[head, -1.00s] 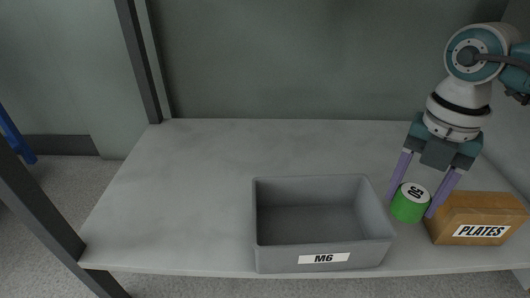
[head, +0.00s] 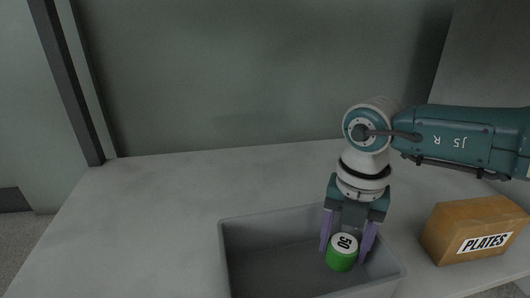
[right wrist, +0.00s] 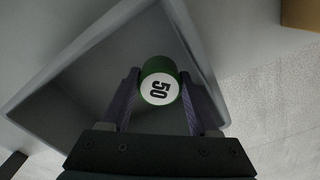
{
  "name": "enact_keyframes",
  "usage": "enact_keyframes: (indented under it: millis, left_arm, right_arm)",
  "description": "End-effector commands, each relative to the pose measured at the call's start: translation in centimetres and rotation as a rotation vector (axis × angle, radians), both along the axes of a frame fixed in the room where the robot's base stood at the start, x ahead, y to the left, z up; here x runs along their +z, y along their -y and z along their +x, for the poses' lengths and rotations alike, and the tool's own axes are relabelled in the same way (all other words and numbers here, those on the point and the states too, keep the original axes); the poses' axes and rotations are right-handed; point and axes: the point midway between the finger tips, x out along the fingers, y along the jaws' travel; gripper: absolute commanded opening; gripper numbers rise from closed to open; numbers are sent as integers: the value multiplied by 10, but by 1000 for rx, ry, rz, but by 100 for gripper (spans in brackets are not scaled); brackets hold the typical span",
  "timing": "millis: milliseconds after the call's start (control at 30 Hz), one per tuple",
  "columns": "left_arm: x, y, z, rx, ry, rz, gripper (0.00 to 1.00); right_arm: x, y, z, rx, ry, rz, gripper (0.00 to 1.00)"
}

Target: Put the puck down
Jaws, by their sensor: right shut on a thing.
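The green puck (head: 341,259) has a white top marked 50. My right gripper (head: 345,253) is shut on it, with one purple finger on each side. In the head view the puck shows over the right part of the grey bin (head: 270,219). In the right wrist view the puck (right wrist: 159,88) sits between the fingers, with the bin (right wrist: 70,82) behind it. I cannot tell how far the puck is above the bin floor. My left gripper is not in view.
A brown box labelled PLATES (head: 478,228) stands to the right of the bin. The shelf (head: 150,210) is clear to the left of the bin and behind it. A dark upright post (head: 68,85) stands at the left.

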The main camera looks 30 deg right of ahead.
Motion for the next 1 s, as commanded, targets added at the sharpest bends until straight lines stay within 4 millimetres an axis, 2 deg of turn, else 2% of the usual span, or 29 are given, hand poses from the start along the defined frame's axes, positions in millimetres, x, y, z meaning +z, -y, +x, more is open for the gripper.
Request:
enact_keyframes:
  millis: [33,233,733,767,867,1000]
  left_arm:
    - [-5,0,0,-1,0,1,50]
    - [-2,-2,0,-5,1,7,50]
    - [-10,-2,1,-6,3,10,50]
    - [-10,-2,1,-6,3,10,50]
    - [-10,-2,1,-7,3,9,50]
    - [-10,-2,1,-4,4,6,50]
  right_arm:
    - [-5,0,0,0,1,1,1]
    - [-2,0,0,0,1,0,1]
    - [-14,0,0,1,1,-1,1]
    - [-14,0,0,1,0,0,62]
    - [-14,0,0,0,0,0,74]
    - [-14,0,0,0,1,-1,74]
